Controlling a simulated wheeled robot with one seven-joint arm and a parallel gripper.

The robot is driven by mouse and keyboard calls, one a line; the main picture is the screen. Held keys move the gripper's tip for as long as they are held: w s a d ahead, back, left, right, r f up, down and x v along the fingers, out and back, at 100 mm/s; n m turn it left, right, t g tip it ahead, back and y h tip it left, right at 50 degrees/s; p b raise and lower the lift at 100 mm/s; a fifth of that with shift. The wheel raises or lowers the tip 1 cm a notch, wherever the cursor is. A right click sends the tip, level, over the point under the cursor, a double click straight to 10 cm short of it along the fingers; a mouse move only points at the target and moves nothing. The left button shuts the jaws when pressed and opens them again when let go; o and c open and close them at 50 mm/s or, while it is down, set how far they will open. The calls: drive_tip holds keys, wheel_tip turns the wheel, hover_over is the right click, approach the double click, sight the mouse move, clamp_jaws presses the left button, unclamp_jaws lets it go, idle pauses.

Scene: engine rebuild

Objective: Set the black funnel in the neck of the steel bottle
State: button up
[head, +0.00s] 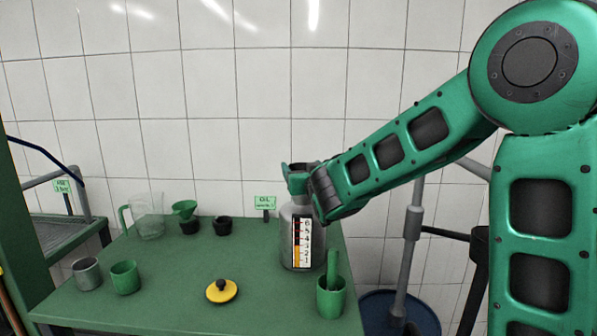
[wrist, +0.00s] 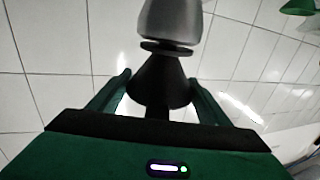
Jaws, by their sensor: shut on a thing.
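The steel bottle (head: 287,240) stands upright at the right back of the green table, with a striped scale label on its front. My gripper (head: 297,180) is over its top, shut on the black funnel (wrist: 158,85). In the wrist view the funnel's dark cone sits between my two fingers (wrist: 157,84), its narrow end towards the grey bottle (wrist: 170,20). A dark ring shows between cone and bottle. I cannot tell whether the spout is inside the neck. In the head view only a dark bit of the funnel (head: 301,166) shows; my gripper hides the bottle's neck.
A green cup with a green stick (head: 331,298) stands just in front of the bottle. A clear jug (head: 147,215), green funnel (head: 184,208), black pot (head: 222,226), grey mug (head: 87,273), green mug (head: 125,278) and yellow lid (head: 221,292) are further left.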

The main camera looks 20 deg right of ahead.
drive_tip(key=shift+f, duration=0.55)
drive_tip(key=o, duration=0.8)
drive_tip(key=shift+c, duration=0.2)
drive_tip(key=s, duration=1.1)
drive_tip(key=shift+a, duration=0.3)
drive_tip(key=shift+s, duration=0.15)
